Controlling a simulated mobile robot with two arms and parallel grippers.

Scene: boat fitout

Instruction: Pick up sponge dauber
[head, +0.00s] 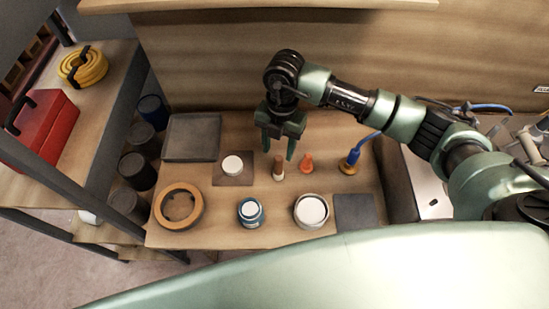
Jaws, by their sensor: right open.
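A small upright brown piece with a pale lower end (278,172), likely the sponge dauber, stands on the wooden bench top (225,228). My right gripper (279,151) points down with its fingers apart and empty. In the picture it appears just above and behind the brown piece, and I see no contact. The exact height gap is hard to tell. My left gripper is not in view.
Close to the right are an orange cone-like piece (307,164) and a blue-handled tool (351,158). A white round lid (232,165), blue jar (250,213), white-topped tin (311,211) and tape-like ring (179,206) stand around. A red toolbox (45,132) is at left.

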